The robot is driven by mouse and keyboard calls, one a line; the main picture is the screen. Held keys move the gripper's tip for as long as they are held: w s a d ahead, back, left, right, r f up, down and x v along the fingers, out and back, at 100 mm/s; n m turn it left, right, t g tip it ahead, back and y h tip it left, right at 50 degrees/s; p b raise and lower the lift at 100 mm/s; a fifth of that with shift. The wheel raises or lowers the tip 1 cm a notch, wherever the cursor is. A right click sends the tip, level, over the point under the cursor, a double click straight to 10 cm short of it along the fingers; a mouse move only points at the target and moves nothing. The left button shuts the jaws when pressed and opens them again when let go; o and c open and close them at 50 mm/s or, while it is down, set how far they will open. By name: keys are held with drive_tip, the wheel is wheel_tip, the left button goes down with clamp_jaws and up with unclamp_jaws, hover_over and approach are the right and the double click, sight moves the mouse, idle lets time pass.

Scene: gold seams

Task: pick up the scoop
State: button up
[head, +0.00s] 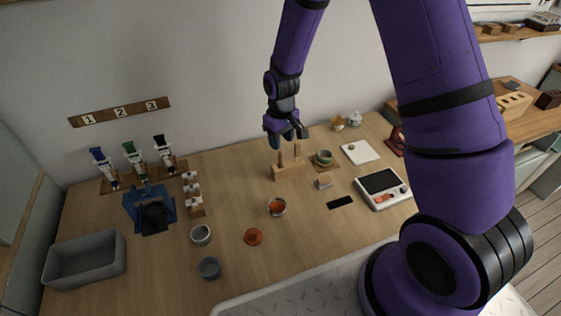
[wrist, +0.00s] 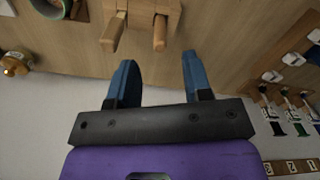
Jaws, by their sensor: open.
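My gripper (head: 286,136) is open and empty, hanging above the back of the table, over a wooden block. In the wrist view its two blue fingers (wrist: 157,60) are apart with nothing between them. The wooden block (head: 289,173) holds upright wooden-handled tools. One handle (wrist: 112,33) shows at the left and another handle (wrist: 160,33) in the middle of the wrist view, both just beyond the fingertips and apart from them. The tools' lower ends are hidden in the block, so I cannot tell which is the scoop.
A bowl on a coaster (head: 324,158) stands right of the block, with a small grey-and-wood item (head: 323,182) in front. A white device (head: 383,187) is further right. An orange-filled cup (head: 277,207) stands forward. A grey bin (head: 85,260) is at far left.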

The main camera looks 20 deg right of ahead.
sight(281, 163)
drive_tip(key=shift+w+a+f, duration=0.1)
drive_tip(key=shift+w+f, duration=0.05)
drive_tip(key=shift+f, duration=1.25)
drive_tip(key=shift+w+f, duration=0.1)
drive_tip(key=shift+f, duration=1.25)
clamp_jaws()
